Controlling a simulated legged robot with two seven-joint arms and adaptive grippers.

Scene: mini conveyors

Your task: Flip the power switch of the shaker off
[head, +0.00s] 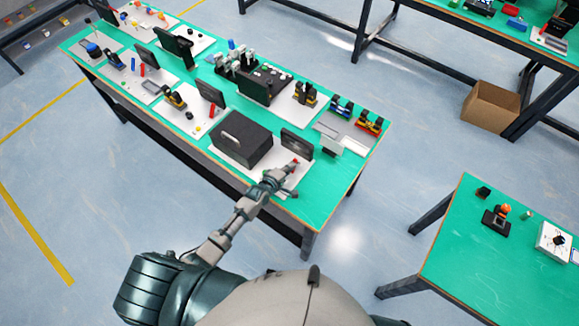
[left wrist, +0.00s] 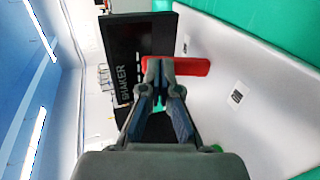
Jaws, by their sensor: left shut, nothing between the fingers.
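The shaker's dark upright panel (head: 297,142) stands on a white board at the near right end of the long green table. In the left wrist view the panel (left wrist: 135,35) carries the word SHAKER. A red switch-like part (left wrist: 192,66) lies in front of the panel; it also shows small in the head view (head: 295,161). My left gripper (left wrist: 157,64) is shut and empty, with its tips at one end of the red part. They overlap it in the picture; I cannot tell whether they touch. My right gripper is not in view.
A black box (head: 241,138) stands left of the panel on the same white board (head: 262,178). A green part (left wrist: 216,148) shows low in the wrist view. Another green table (head: 465,265) stands at right.

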